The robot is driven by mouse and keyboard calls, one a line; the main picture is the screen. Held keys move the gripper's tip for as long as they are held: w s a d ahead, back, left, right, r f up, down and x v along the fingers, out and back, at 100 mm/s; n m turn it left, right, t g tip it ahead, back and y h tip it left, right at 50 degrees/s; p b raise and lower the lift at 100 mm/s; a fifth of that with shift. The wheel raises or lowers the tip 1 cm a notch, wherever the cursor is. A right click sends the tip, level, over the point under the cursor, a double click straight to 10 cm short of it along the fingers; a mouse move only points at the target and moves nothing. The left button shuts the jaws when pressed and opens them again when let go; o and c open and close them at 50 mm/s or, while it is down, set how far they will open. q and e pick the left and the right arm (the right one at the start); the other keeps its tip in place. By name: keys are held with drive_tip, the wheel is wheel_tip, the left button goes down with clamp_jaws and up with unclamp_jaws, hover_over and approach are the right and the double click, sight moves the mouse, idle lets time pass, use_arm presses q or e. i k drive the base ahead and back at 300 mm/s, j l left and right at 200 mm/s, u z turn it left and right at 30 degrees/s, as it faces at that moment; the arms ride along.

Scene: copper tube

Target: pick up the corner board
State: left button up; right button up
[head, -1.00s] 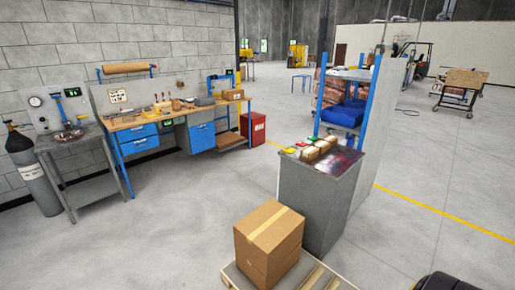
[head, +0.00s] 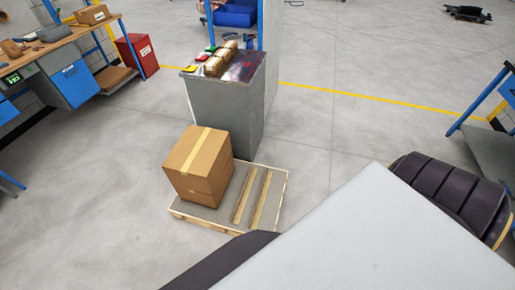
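I cannot pick out a corner board for certain. Two long tan strips (head: 251,197) lie side by side on the low wooden pallet (head: 210,216), right of the cardboard box (head: 200,165). I cannot tell whether they are corner boards or pallet slats. The box is closed, with a tape band on top. Neither gripper is in view.
A grey cabinet (head: 230,108) with small boxes on top stands behind the pallet. A dark ribbed roll (head: 456,193) is at the right. A large pale surface hides the lower right floor. A blue-legged table (head: 482,100) is at the right edge. Floor is clear left of the pallet.

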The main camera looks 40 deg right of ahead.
sight(236, 219)
drive_tip(key=i+z, duration=0.15)
drive_tip(key=z, duration=0.3)
drive_tip(key=i+j+z, duration=0.1)
drive_tip(key=z, duration=0.35)
drive_tip(key=i+j+z, duration=0.15)
drive_tip(key=z, duration=0.3)
drive_tip(key=i+j+z, duration=0.15)
drive_tip(key=z, duration=0.3)
drive_tip(key=i+j+z, duration=0.2)
drive_tip(key=j+z, duration=0.2)
